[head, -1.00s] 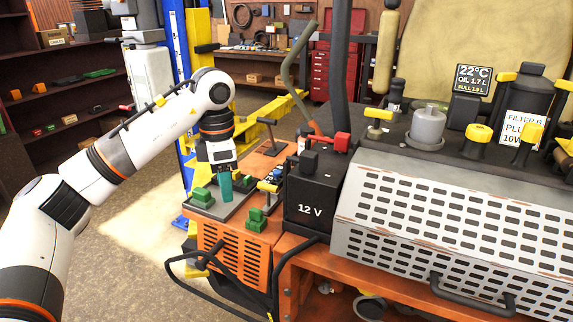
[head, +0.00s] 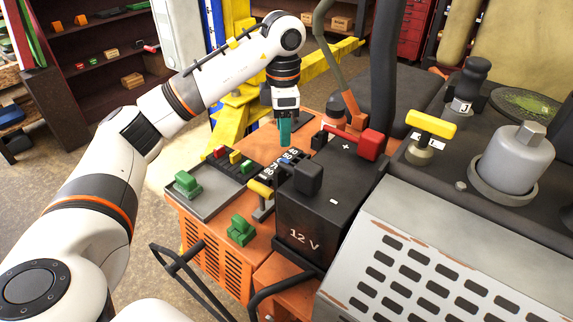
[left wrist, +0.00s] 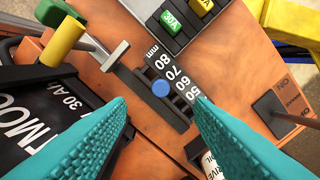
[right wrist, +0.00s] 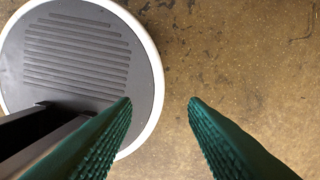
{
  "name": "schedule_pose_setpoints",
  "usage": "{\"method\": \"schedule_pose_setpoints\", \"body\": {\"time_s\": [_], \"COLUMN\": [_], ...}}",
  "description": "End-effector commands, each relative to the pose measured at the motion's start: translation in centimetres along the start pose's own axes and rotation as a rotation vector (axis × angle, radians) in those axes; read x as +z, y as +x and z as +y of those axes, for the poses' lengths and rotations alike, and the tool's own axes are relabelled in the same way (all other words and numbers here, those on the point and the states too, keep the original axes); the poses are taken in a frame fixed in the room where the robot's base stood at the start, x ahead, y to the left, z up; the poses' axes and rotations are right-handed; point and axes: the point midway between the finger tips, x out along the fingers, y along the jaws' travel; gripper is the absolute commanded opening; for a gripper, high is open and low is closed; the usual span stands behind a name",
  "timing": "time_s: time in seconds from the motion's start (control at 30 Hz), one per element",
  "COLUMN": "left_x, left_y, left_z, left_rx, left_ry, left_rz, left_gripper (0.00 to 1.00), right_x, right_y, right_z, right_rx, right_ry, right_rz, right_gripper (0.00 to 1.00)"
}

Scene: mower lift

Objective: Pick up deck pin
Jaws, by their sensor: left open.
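A small round blue-headed pin (left wrist: 160,88), which looks like the deck pin, sits in a dark slotted rail (left wrist: 150,105) beside a millimetre scale (left wrist: 177,84). In the head view it is a small blue spot beside the battery. My left gripper (left wrist: 158,100) hangs over it, pointing down, with the blue head between the fingertips in the picture and clear of both. The teal fingers (head: 284,132) are open and empty above the rail. My right gripper (right wrist: 160,100) is open and empty above the floor, outside the head view.
The black 12 V battery (head: 318,215) stands close to the rail. A yellow-handled lever (head: 260,188), a grey tray (head: 205,203) with coloured blocks and a green block (head: 241,231) are nearby. A dark post (left wrist: 283,105) stands at the right in the left wrist view.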

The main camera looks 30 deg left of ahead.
Motion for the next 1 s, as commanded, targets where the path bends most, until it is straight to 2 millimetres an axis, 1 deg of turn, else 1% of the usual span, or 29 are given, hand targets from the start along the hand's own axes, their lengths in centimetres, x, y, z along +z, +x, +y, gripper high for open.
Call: {"method": "schedule_pose_setpoints", "body": {"time_s": [0.03, 0.17, 0.37, 0.47, 0.6, 0.7, 0.83, 1.0], "left_x": [0.0, 0.0, 0.0, 0.0, 0.1, 0.0, 0.0, 0.0], "left_y": [0.9, 2.5, 3.5, 4.2, 6.1, 7.6, 8.5, 8.6], "left_z": [0.1, 0.1, 0.0, 0.1, 0.1, 0.0, 0.0, 0.0], "left_rx": [0.005, 0.004, 0.001, 0.003, 0.004, 0.003, 0.001, 0.000], "left_ry": [0.002, 0.001, 0.000, 0.000, 0.000, 0.000, 0.000, 0.000], "left_rz": [-0.001, -0.001, -0.001, -0.002, -0.003, -0.002, 0.000, 0.001], "left_gripper": [0.48, 0.48, 0.48, 0.48, 0.48, 0.48, 0.48, 0.48], "right_x": [0.2, 0.8, 1.9, 2.0, 2.0, 1.9, 1.6, 1.6], "right_y": [0.1, -0.1, -0.3, -1.1, -2.5, -2.8, -2.9, -2.8], "right_z": [0.0, -0.1, -0.2, -0.2, -0.2, -0.2, -0.2, -0.2], "right_rx": [0.000, -0.001, -0.003, -0.003, -0.003, -0.002, -0.002, -0.002], "right_ry": [0.000, 0.000, 0.000, 0.000, 0.000, 0.000, 0.000, 0.000], "right_rz": [-0.003, -0.013, -0.030, -0.031, -0.030, -0.028, -0.024, -0.022], "right_gripper": [0.40, 0.40, 0.40, 0.40, 0.40, 0.40, 0.40, 0.40]}}
